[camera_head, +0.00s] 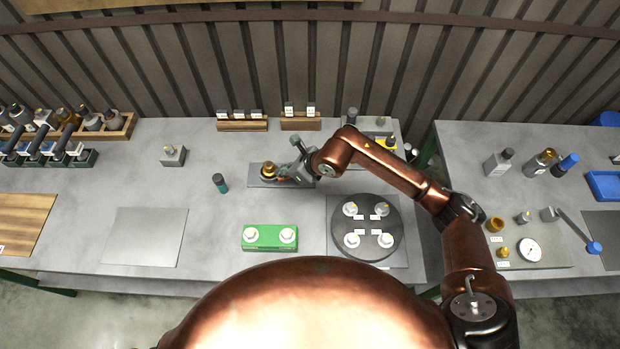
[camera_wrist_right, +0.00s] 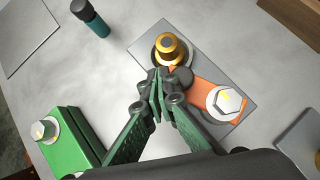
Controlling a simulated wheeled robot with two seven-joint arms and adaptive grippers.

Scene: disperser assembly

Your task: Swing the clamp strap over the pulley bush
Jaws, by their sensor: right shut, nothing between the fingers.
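The gold pulley bush (camera_wrist_right: 170,46) stands upright on a grey base plate (camera_wrist_right: 205,52). It also shows in the head view (camera_head: 268,169), left of my right gripper (camera_head: 284,175). The orange clamp strap (camera_wrist_right: 205,94) lies on the plate beside the bush, with a white hex-headed bolt (camera_wrist_right: 228,101) at its far end from the bush. My right gripper (camera_wrist_right: 167,84) is shut and empty, its fingertips close to the bush and the strap's inner end. The fingers hide part of that end, so I cannot tell whether they touch it. My left gripper is not in view.
A green block (camera_head: 262,246) with two white-topped fittings stands in front of the plate. A dark round turntable (camera_head: 367,253) lies to the right. The bench around the grey sheet (camera_head: 146,236) is clear.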

